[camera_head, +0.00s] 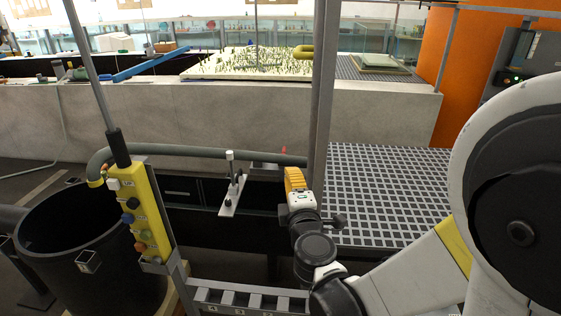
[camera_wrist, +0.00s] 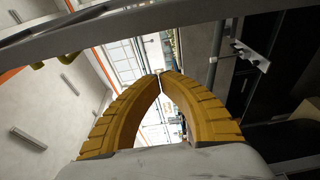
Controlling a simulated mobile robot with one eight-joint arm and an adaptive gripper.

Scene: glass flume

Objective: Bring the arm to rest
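My arm reaches from the right edge of the head view to the lower middle. My gripper (camera_head: 294,172) with its yellow fingers points up and away, beside a grey upright post (camera_head: 320,100). In the wrist view, the two curved yellow fingers of my gripper (camera_wrist: 161,77) meet at their tips, with at most a thin slit between them. Nothing shows held between the fingers, and the gap behind the tips only shows the background.
A yellow control box (camera_head: 143,212) with buttons stands left of my gripper, before a black bin (camera_head: 85,240). A dark hose (camera_head: 200,152) and a small metal bracket (camera_head: 232,190) are near. A grating (camera_head: 390,190) lies right. A grey beam (camera_wrist: 130,22) crosses the wrist view.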

